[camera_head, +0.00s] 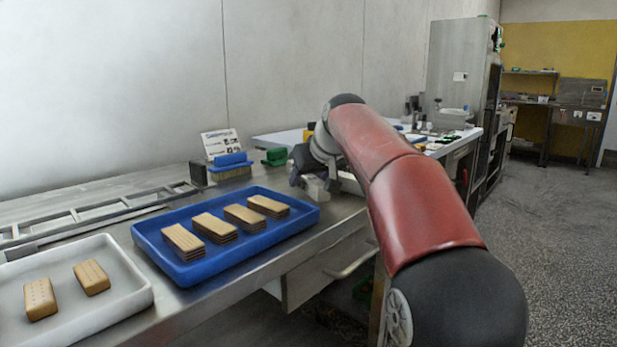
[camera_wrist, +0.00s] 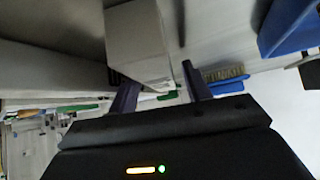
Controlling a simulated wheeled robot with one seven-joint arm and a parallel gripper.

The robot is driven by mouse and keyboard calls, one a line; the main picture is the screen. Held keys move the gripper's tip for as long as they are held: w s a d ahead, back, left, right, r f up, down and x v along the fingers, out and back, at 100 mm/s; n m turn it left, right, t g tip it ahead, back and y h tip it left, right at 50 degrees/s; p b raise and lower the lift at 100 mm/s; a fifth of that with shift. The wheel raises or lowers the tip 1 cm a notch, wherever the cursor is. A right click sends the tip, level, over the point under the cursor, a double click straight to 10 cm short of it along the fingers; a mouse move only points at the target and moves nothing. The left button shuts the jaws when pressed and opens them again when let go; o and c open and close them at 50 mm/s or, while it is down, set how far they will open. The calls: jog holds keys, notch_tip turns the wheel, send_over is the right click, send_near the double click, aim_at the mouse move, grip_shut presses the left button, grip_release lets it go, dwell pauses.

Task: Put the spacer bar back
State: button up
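I cannot pick out the spacer bar with certainty. A grey ladder-like frame with crossbars (camera_head: 122,202) lies along the back left of the steel bench. My gripper (camera_head: 315,180) is low over the bench, right of the blue tray, partly hidden by my wrist. In the wrist view its two dark fingers (camera_wrist: 157,82) stand apart. A pale grey block (camera_wrist: 138,42) shows at and between the fingers, with a gap to the right finger. Whether the left finger touches it I cannot tell. A pale block also shows under my gripper in the head view (camera_head: 318,190).
A blue tray (camera_head: 160,262) holds several stacks of biscuits. A white tray (camera_head: 120,309) with two biscuit-like pieces stands left of it. A blue-handled brush (camera_head: 230,163), a sign (camera_head: 221,142) and a green object (camera_head: 275,156) stand at the back. Another cluttered table lies beyond.

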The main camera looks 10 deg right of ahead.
jog(key=shift+r, duration=0.1)
jog(key=v, duration=1.2)
jog(key=shift+p, duration=0.35)
